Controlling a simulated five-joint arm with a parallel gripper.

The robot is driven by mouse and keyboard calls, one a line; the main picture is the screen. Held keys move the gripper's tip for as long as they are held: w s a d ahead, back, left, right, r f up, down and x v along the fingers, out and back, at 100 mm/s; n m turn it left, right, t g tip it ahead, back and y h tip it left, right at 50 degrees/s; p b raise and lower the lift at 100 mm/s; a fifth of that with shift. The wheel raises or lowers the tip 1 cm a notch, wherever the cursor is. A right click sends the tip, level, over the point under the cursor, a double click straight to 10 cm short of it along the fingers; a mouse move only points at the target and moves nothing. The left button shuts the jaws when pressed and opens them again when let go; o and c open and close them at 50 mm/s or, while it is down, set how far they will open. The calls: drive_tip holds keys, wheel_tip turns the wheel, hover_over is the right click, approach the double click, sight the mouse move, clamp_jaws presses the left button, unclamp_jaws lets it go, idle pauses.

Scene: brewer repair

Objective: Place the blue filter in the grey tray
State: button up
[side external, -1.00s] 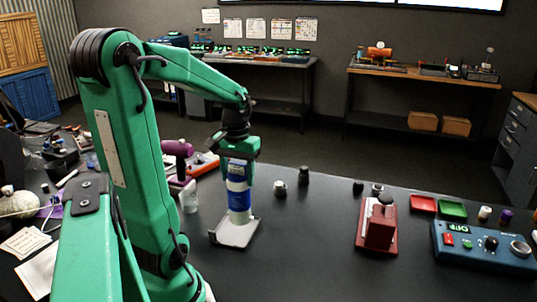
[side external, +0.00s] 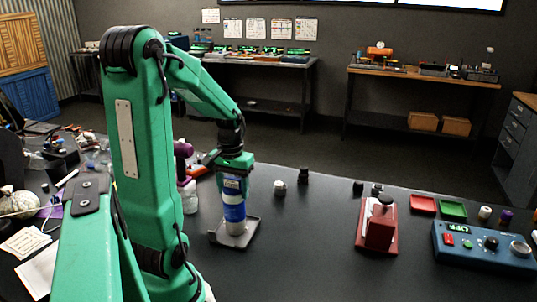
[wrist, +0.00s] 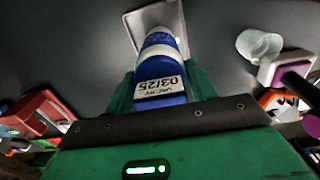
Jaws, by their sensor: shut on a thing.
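The blue filter (side external: 234,207) is a blue cylinder with white bands, upright in the side view. My gripper (side external: 235,172) points down and is shut on its upper part. The grey tray (side external: 248,230) lies flat on the dark table, and the filter's lower end is over it. Whether the filter touches the tray's floor I cannot tell for sure. In the wrist view the filter (wrist: 160,75) sits between my green fingers, its dated label facing the camera. The grey tray (wrist: 172,14) shows beyond its far end.
A purple-handled tool (side external: 183,150) and a clear jar (side external: 190,197) stand left of the tray. Small dark and white caps (side external: 279,188) stand behind right. A red block device (side external: 378,225), red tray (side external: 423,205), green tray (side external: 453,209) and blue control box (side external: 483,247) are farther right. The table between is clear.

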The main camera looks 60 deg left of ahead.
drive_tip(key=shift+f, duration=0.15)
drive_tip(key=o, duration=1.6)
wheel_tip(320, 180, up, 12)
drive_tip(key=shift+r, duration=0.15)
drive_tip(key=shift+d, duration=0.15)
drive_tip(key=shift+w+d, duration=0.15)
drive_tip(key=shift+d, duration=0.15)
drive_tip(key=d+m+t, duration=0.2)
drive_tip(key=d+m, duration=0.1)
drive_tip(key=d, duration=0.4)
drive_tip(key=d+m+t, duration=0.1)
drive_tip(key=d+m, duration=0.2)
drive_tip(key=d, duration=0.4)
drive_tip(key=d+m+t, duration=0.2)
drive_tip(key=d+m, duration=0.1)
drive_tip(key=d, duration=0.4)
drive_tip(key=shift+w+d+f+t, duration=0.2)
drive_tip(key=shift+w+t, duration=0.05)
drive_tip(key=shift+t, duration=0.05)
